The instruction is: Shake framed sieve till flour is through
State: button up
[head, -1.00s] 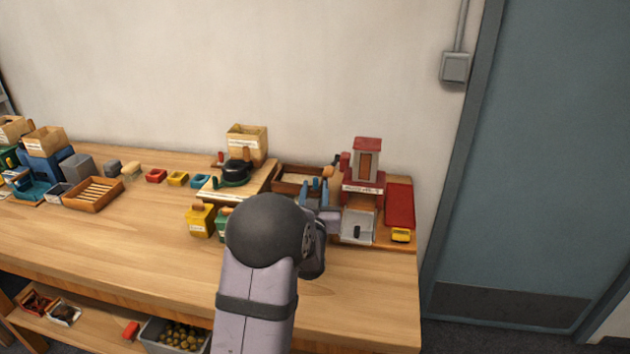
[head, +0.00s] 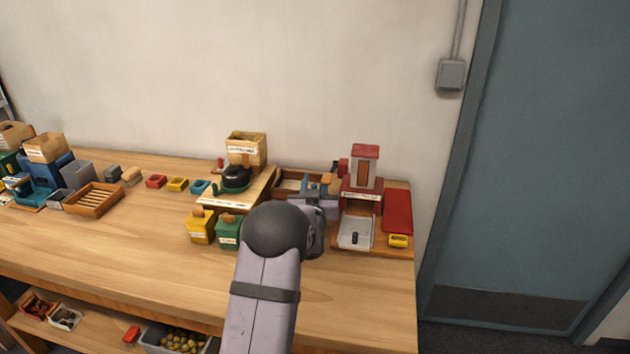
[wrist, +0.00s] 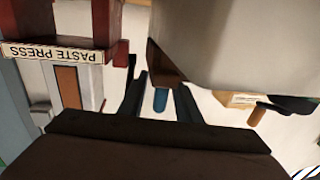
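A shallow wooden frame (head: 283,189) with a pale inside lies at the back, left of the red-and-white press; I cannot clearly tell whether it is the framed sieve. My gripper (head: 320,187) is in front of its right end, and my arm hides part of that area. In the wrist view, the two dark fingers of my gripper (wrist: 161,98) stand apart. A blue peg (wrist: 160,101) shows between them with gaps on both sides. A broad pale surface (wrist: 240,45) with a brown edge fills the upper right. No flour can be made out.
A yellow box (head: 201,227) and a green box (head: 228,232) stand left. The front tabletop is mostly clear.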

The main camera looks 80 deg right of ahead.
jog(key=shift+c, duration=0.4)
grip_shut()
jog(key=shift+a+b, duration=0.65)
jog(key=shift+a, duration=0.6)
jog(key=shift+o, duration=0.4)
grip_release()
jog(key=shift+a, duration=0.1)
jog(key=s+a+b, duration=0.1)
jog(key=a, duration=0.6)
jog(key=shift+b, duration=0.4)
